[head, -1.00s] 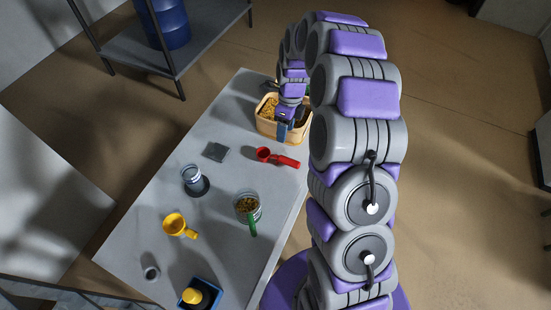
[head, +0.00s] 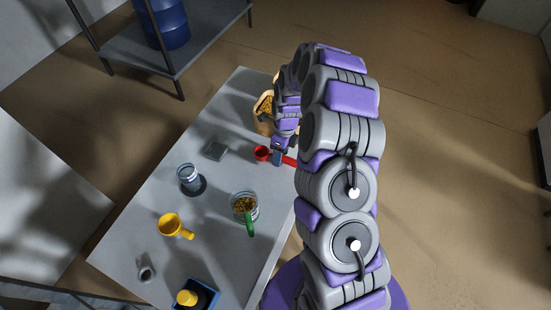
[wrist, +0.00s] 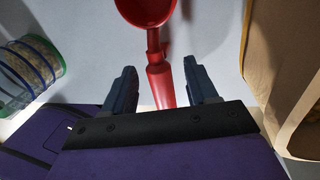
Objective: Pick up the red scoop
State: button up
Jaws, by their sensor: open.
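The red scoop (head: 262,154) lies on the grey table (head: 222,126), with its bowl to the left and its handle partly hidden by my gripper (head: 278,158) in the head view. In the wrist view the red scoop (wrist: 158,80) has its bowl at the top and its handle running down between my two dark fingers. My gripper (wrist: 162,88) is open, with one finger on each side of the handle. I cannot tell whether either finger touches it.
A tan container (head: 264,108) of yellow grains stands close behind; its wall (wrist: 285,75) is right of my gripper.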

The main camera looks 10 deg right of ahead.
jog(key=shift+s+d+f, duration=0.1)
jog(key=shift+f, duration=0.4)
jog(key=shift+s+d+f, duration=0.1)
jog(key=shift+f, duration=0.35)
jog(key=shift+a, duration=0.4)
jog(key=c, duration=0.6)
jog(key=shift+d, duration=0.3)
jog(key=c, duration=0.4)
